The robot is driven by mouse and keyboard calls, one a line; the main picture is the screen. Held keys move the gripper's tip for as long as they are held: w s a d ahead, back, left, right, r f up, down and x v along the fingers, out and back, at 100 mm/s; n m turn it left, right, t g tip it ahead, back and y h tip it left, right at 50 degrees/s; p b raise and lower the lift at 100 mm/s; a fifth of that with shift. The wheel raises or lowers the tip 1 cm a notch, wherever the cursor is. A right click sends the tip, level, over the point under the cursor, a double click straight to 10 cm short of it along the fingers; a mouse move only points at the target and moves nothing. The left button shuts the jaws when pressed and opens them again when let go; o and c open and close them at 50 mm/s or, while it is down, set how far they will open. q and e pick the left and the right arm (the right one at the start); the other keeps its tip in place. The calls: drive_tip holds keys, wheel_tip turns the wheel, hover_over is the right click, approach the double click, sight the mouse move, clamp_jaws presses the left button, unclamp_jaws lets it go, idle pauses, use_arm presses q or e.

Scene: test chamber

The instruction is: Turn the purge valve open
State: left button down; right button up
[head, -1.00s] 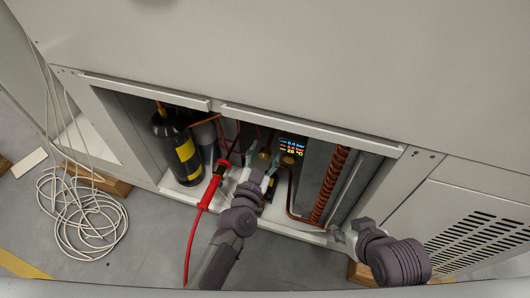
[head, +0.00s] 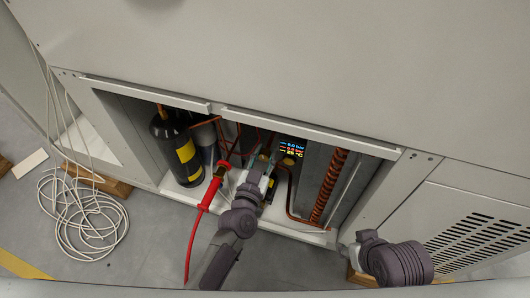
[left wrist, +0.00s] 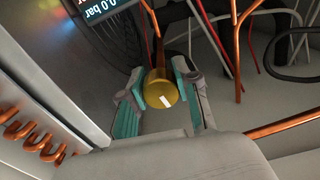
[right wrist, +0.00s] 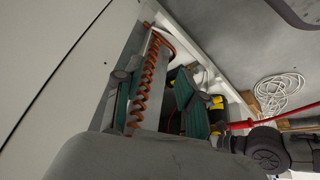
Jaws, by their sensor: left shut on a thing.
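The purge valve appears to be the round brass knob (left wrist: 160,95) with a white mark on its face, in the left wrist view. My left gripper (left wrist: 160,88) has its teal finger pads on either side of this knob and is shut on it. In the head view my left gripper (head: 264,166) reaches into the open bay and mostly hides the knob. My right gripper (right wrist: 160,105) has its fingers well apart with nothing between them. In the head view my right arm's gripper (head: 346,248) is low at the bay's right front edge.
A lit display (head: 292,148) sits beside the left gripper. A black cylinder with a yellow band (head: 185,150) and a red hose (head: 205,200) stand left. A copper coil (head: 328,185) is right. White cable (head: 80,215) lies coiled on the floor.

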use_arm(q)
drive_tip(key=shift+r+n, duration=0.1)
drive_tip(key=shift+n, duration=0.8)
drive_tip(key=n+p, duration=0.1)
drive_tip(key=n, duration=0.1)
drive_tip(key=shift+n, duration=0.4)
drive_tip(key=n, duration=0.3)
drive_tip(key=shift+d+n, duration=0.1)
drive_tip(key=shift+n, duration=0.2)
drive_tip(key=n, duration=0.3)
drive_tip(key=shift+n, duration=0.3)
drive_tip(key=shift+s+n, duration=0.1)
drive_tip(key=shift+n, duration=1.9)
use_arm(e)
drive_tip(key=shift+s+d+r+g, duration=0.1)
drive_tip(key=shift+s+d+g, duration=0.1)
drive_tip(key=shift+s+g, duration=0.3)
drive_tip(key=shift+s+d+g, duration=0.15)
drive_tip(key=shift+s+g, duration=0.05)
drive_tip(key=shift+s, duration=0.5)
use_arm(q)
drive_tip(key=c, duration=0.8)
unclamp_jaws()
